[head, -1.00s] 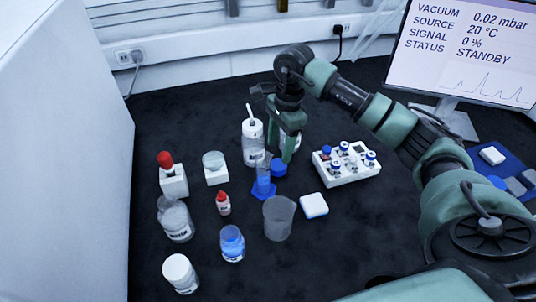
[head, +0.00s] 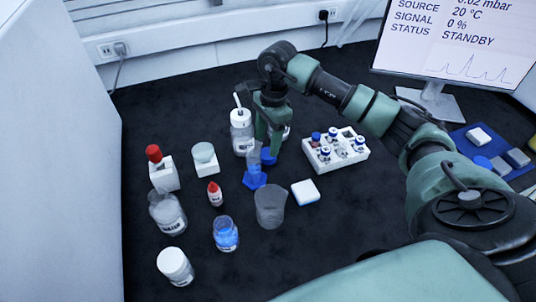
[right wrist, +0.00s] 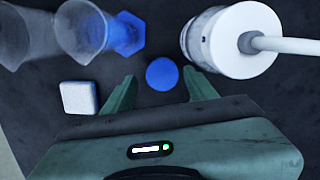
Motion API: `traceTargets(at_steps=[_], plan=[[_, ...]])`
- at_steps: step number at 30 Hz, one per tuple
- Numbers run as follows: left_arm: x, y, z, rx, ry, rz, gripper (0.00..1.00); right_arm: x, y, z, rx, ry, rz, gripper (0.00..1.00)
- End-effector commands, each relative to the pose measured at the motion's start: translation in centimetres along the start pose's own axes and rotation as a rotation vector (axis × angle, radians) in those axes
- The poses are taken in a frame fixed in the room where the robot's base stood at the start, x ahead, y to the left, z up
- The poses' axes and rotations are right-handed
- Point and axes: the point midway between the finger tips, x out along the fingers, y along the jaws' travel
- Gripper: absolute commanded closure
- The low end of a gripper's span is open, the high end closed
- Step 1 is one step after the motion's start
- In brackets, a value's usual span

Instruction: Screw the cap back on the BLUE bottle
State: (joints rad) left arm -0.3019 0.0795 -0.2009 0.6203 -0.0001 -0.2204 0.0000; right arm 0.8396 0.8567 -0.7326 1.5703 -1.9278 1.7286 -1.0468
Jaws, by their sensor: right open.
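The blue bottle (head: 226,236) is a small clear jar with blue liquid and a white label. It stands upright at the front of the group in the head view, and its mouth looks uncapped. A round blue cap (head: 269,158) lies on the dark bench farther back, partly hidden by my right gripper. My right gripper (head: 270,140) is open and points down over the cap. In the right wrist view, the cap (right wrist: 162,74) shows between the two spread fingertips, with a gap on both sides. My left gripper is not in view.
A white wash bottle (head: 241,132) and a blue-based cylinder (head: 255,178) stand close to my right gripper. A clear beaker (head: 270,206), a white square block (head: 305,192) and a vial rack (head: 350,160) are nearby. Other bottles stand left.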

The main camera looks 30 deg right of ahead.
Motion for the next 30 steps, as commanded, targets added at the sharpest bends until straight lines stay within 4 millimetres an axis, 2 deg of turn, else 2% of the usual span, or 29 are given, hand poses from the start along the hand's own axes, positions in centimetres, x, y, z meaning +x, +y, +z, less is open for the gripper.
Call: traceTargets(at_steps=[5,9,13,25,26,30], plan=[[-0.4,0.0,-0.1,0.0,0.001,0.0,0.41,1.0,0.0,-0.4,0.003,0.0,0.003,0.43],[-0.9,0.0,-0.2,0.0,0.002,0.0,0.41,3.1,0.0,-1.2,0.003,0.0,0.005,0.43],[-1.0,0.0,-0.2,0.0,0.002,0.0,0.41,4.7,-0.1,-1.1,0.001,0.0,0.002,0.43],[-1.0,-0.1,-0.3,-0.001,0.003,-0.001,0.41,5.2,-0.2,-1.2,0.0,0.0,-0.001,0.43],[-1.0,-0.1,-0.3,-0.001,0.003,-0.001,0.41,5.2,-0.2,-1.2,0.0,0.0,-0.001,0.46],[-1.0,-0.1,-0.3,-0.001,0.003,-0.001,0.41,5.2,-0.2,-1.2,0.0,0.001,-0.001,0.85]])
